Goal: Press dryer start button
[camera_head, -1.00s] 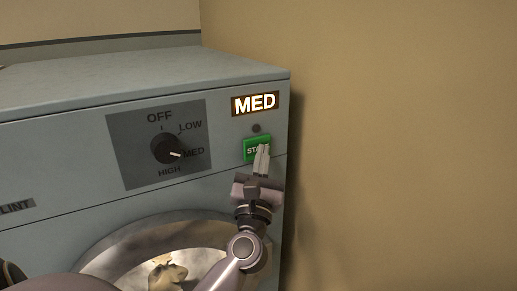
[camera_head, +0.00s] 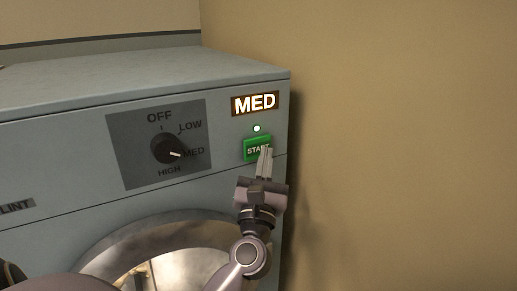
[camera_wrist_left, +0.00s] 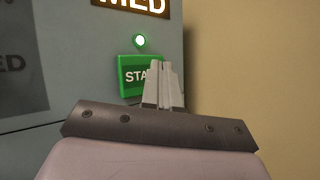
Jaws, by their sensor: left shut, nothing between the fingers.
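The dryer (camera_head: 60,100) is a grey machine with a green START button (camera_head: 254,146) at the right of its front panel. A small round lamp (camera_head: 257,128) above the button glows green-white. My left gripper (camera_head: 266,152) is shut and empty, its fingertips in front of the button's right part. In the left wrist view the fingertips (camera_wrist_left: 161,68) cover part of the word on the button (camera_wrist_left: 131,72), and the lit lamp (camera_wrist_left: 139,41) shows above. I cannot tell whether the fingertips touch the button. My right gripper is not in view.
A lit MED display (camera_head: 255,103) sits above the lamp. A dial (camera_head: 167,148) on a dark plate points to MED. The round door (camera_head: 120,248) is below, partly behind my left arm. A tan wall (camera_head: 410,130) stands close at the dryer's right.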

